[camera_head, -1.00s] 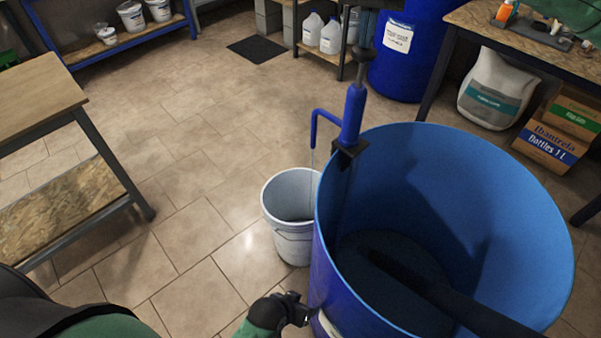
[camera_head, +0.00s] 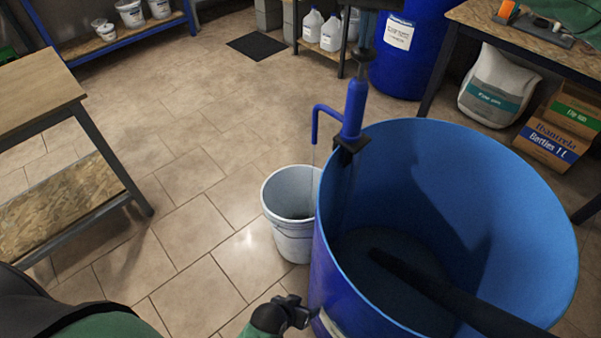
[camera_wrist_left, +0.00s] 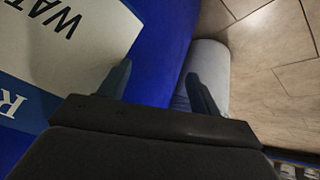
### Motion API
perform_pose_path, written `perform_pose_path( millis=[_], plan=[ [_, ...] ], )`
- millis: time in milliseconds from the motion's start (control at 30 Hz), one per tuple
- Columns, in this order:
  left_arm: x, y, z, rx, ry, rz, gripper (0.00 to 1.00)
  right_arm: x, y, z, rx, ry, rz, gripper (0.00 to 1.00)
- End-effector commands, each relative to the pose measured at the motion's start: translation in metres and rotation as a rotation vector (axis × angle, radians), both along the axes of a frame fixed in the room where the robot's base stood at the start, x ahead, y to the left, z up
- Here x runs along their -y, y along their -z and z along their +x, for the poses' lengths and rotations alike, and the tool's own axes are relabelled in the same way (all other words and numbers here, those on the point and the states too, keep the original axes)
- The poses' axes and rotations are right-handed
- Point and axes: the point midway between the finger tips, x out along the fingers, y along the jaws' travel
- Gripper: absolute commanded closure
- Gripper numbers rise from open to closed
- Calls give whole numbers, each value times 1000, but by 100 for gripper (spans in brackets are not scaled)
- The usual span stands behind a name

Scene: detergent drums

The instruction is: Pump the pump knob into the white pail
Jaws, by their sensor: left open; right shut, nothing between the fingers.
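The white pail (camera_head: 291,215) stands upright on the floor, close against the left side of the large open blue drum (camera_head: 345,285). A blue pump (camera_head: 355,108) is clamped to the drum's rim; its spout (camera_head: 316,122) bends down over the pail. A thin pale line hangs from the spout into the pail. Above the pump body is a rod with a grey collar (camera_head: 364,55); a dark piece at its top, probably the pump knob (camera_head: 380,4), is cut by the frame. My left gripper (camera_head: 303,314) is open and empty beside the drum's lower left wall; its fingers (camera_wrist_left: 160,85) show in the wrist view.
A long dark bar (camera_head: 450,298) slants inside the drum. A wooden table (camera_head: 35,105) stands at left, a workbench (camera_head: 525,35) at upper right. A sack (camera_head: 495,90) and boxes (camera_head: 555,145) sit under the bench. The floor left of the pail is clear.

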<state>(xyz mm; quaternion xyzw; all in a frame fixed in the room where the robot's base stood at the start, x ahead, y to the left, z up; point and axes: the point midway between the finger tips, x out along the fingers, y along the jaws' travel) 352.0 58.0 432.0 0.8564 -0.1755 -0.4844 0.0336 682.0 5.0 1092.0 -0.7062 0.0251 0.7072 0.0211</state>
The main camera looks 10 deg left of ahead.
Motion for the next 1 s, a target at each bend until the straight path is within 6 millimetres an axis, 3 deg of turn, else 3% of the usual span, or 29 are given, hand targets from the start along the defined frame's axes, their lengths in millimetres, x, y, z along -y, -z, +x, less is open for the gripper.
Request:
perform_pose_path(
  millis=[1000],
  plan=[
    [1,55,-3,40,-16,-6,36,1,24,0,-3,0,-1,100]
  ],
)
